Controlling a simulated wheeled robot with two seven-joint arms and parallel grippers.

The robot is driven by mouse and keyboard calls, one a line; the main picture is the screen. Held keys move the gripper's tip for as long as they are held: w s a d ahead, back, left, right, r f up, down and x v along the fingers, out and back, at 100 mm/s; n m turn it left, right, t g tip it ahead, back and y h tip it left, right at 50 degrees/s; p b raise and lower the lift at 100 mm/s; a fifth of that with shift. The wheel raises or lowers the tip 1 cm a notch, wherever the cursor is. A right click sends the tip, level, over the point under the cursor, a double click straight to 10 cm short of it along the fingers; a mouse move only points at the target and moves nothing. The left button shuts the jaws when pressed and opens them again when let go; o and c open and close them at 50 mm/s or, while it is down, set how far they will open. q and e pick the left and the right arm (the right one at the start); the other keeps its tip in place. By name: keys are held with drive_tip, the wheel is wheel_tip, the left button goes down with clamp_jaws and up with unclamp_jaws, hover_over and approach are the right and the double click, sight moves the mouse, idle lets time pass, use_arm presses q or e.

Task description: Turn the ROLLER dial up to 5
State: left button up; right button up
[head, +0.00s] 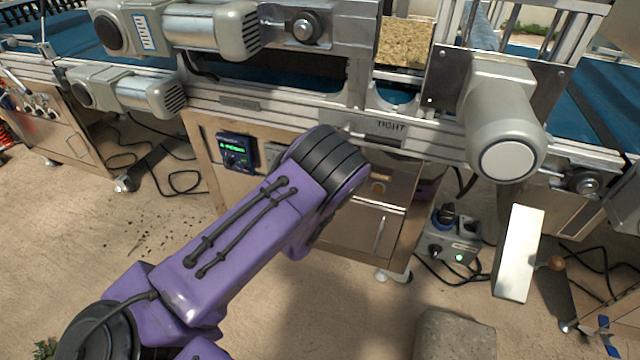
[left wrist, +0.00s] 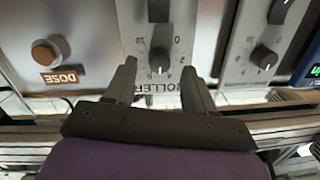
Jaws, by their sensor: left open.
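In the left wrist view, the picture is upside down and the ROLLER dial (left wrist: 160,59) is a black knob on a pale metal panel, with printed numbers around it and a ROLLER label (left wrist: 152,87) partly hidden by my fingers. My left gripper (left wrist: 159,67) is open, with one finger on each side of the dial. I cannot tell whether they touch the knob or exactly which number it points at. In the head view, my purple left arm reaches to the machine front and hides the dial and the gripper. My right gripper is not in view.
In the left wrist view, a DOSE button (left wrist: 46,53) is at left and another black dial (left wrist: 263,58) at right. In the head view, a display (head: 237,151) is left of my arm, and a grey motor (head: 503,125) juts out at right. A lit switch box (head: 452,248) stands below.

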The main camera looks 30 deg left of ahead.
use_arm(q)
drive_tip(key=v, duration=0.8)
drive_tip(key=shift+s+p, duration=0.3)
drive_tip(key=shift+p, duration=0.1)
drive_tip(key=shift+d, duration=0.1)
drive_tip(key=s+d+f+n+g+h, duration=0.15)
drive_tip(key=s+f+g, duration=0.3)
drive_tip(key=s, duration=0.45)
drive_tip(key=s+f+n+g, duration=0.2)
drive_tip(key=s+f+g, duration=0.2)
drive_tip(key=s+f, duration=0.3)
drive_tip(key=s+d+f+n+g, duration=0.15)
drive_tip(key=s+f+g, duration=0.3)
drive_tip(key=s, duration=0.55)
wheel_tip(320, 180, up, 17)
drive_tip(key=s+p, duration=0.2)
drive_tip(key=p, duration=1.6)
drive_tip(key=shift+n, duration=0.3)
